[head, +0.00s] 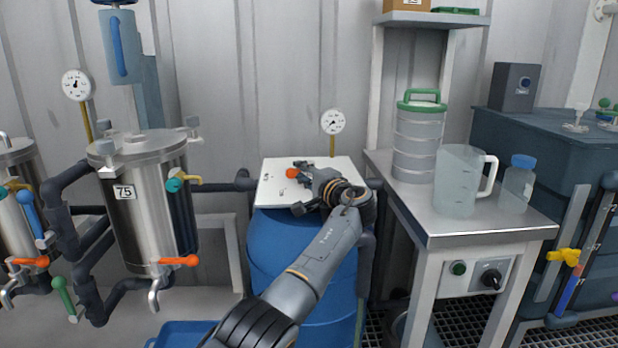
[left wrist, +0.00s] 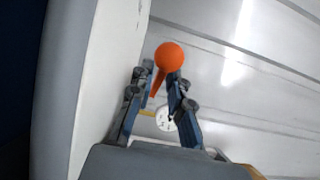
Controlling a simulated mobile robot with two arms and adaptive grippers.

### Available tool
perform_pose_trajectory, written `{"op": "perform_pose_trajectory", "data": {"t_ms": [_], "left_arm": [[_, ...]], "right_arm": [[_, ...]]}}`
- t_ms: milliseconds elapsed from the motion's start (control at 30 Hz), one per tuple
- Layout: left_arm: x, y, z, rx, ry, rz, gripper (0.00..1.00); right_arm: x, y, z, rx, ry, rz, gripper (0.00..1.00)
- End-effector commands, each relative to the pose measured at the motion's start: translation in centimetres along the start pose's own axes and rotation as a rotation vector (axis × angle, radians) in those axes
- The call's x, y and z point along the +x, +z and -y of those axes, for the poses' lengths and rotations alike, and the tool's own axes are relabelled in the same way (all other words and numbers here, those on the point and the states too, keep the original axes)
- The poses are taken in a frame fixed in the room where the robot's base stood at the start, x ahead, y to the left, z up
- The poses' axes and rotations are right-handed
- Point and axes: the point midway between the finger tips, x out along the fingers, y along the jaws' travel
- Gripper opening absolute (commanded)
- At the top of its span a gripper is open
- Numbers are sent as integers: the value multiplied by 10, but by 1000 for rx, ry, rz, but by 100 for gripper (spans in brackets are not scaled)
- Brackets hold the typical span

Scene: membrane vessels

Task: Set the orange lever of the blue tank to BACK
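The blue tank (head: 268,245) stands in the middle of the head view, with a white square top (head: 272,190). Its orange lever (head: 292,172) shows as an orange ball at my left gripper, over the white top. My left gripper (head: 298,186) reaches over the tank with its fingers spread. In the left wrist view the lever's orange ball (left wrist: 169,57) and stem appear between the two open fingertips (left wrist: 158,78). The stem looks nearer the right finger; I cannot tell whether it touches. The lever's base is hidden. My right gripper is not in view.
A gauge (head: 332,121) rises behind the tank. A steel vessel (head: 150,200) with another orange handle (head: 179,261) stands left. A metal table (head: 480,222) with a clear jug (head: 458,185) stands right. A dark pipe runs close beside the tank's right side.

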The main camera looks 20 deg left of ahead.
Motion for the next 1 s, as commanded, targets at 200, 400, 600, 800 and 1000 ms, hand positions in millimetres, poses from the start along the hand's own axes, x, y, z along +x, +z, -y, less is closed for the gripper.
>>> {"op": "perform_pose_trajectory", "data": {"t_ms": [200,400,600,800,1000], "left_arm": [[-24,-1,-1,-3,0,-3,18],[-68,-1,-2,-1,3,-5,18],[-103,-1,-2,-1,2,-2,18],[-117,0,-2,1,3,-1,18],[-119,0,-2,1,3,0,18]], "right_arm": [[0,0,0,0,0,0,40],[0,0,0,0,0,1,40],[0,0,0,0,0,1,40],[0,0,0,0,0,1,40],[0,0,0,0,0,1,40]]}}
